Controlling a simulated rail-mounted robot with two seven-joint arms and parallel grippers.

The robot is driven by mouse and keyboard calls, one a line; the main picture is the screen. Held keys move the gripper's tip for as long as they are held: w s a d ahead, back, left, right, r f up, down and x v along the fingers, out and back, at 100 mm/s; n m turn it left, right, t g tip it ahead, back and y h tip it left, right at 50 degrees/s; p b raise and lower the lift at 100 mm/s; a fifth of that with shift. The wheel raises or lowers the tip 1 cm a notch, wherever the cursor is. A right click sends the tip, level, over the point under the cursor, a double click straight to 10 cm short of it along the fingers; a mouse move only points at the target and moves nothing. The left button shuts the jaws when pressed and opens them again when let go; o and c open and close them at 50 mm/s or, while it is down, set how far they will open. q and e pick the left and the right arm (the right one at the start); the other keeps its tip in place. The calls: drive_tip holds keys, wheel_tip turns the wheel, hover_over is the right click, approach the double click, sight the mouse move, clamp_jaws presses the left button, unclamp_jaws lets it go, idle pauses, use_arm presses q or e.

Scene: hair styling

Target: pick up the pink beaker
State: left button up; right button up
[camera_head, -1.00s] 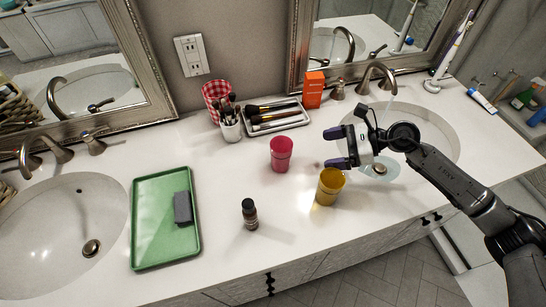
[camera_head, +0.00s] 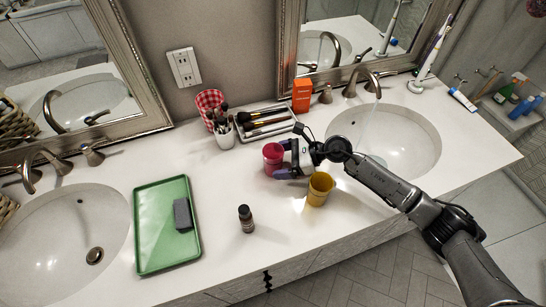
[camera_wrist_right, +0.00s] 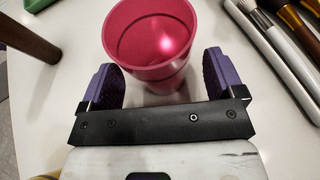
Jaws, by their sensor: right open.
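The pink beaker (camera_head: 273,157) stands upright on the white counter, its open top facing up. My right gripper (camera_head: 283,159) is at the beaker with its jaws apart. In the right wrist view the pink beaker (camera_wrist_right: 150,45) sits between and just ahead of the two purple fingertips (camera_wrist_right: 162,80). A gap shows on each side, so the fingers do not appear to press on it. The beaker's lower part is partly hidden behind the gripper. My left gripper is not in view.
A yellow cup (camera_head: 319,189) stands just in front of my right gripper. A brush cup (camera_head: 224,136) and a metal tray of brushes (camera_head: 284,128) are behind the beaker. A dark bottle (camera_head: 247,219) and a green tray (camera_head: 150,232) lie left, with clear counter between.

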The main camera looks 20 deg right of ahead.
drive_tip(key=shift+x, duration=0.95)
drive_tip(key=shift+c, duration=0.2)
drive_tip(key=c, duration=1)
drive_tip(key=shift+o, duration=0.2)
wheel_tip(320, 180, up, 28)
drive_tip(key=b, duration=0.5)
drive_tip(key=shift+b, duration=0.35)
